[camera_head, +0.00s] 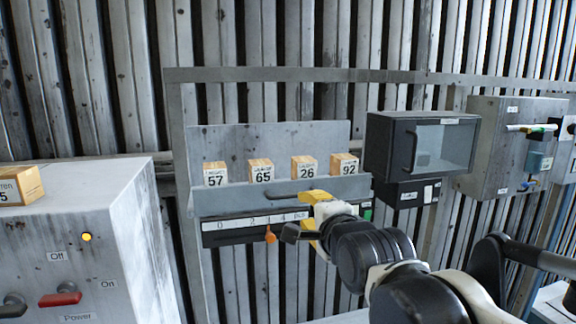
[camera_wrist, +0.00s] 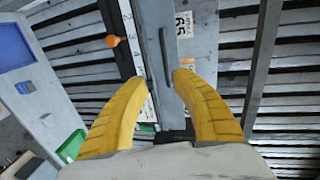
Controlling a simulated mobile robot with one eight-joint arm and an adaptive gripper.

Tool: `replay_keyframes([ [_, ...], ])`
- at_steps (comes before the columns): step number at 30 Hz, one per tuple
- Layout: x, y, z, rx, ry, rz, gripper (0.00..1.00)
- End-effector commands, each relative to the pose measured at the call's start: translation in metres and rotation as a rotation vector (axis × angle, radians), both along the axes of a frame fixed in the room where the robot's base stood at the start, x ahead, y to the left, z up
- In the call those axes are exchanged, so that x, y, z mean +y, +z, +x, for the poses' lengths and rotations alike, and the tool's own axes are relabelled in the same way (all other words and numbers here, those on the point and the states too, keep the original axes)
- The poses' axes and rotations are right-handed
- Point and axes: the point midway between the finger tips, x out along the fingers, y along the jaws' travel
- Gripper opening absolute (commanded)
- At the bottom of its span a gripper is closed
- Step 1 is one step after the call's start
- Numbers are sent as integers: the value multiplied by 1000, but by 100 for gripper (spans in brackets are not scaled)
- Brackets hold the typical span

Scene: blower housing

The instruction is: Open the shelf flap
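The shelf flap (camera_head: 232,200) is a long grey panel along the front of the wall shelf. It stands up in front of several numbered boxes, hiding their lower parts. In the wrist view the flap (camera_wrist: 155,22) runs top to bottom, with a dark bar handle (camera_wrist: 166,58) on it. My gripper (camera_head: 304,213) is at the right half of the flap, in front of it. In the wrist view its yellow fingers (camera_wrist: 155,77) are apart with nothing between the tips. The handle's near end lies just beyond the fingertips; I cannot tell if they touch.
A large grey power cabinet (camera_head: 85,235) stands at left.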

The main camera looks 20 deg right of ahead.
Motion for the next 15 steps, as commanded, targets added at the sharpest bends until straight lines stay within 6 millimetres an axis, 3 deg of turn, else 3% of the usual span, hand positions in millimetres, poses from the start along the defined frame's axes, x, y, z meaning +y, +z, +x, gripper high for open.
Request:
replay_keyframes([
  [2,0,10,2,-9,-4,21,32],
  [7,0,7,15,-13,-6,29,32],
  [15,0,-2,62,-12,-6,27,32],
])
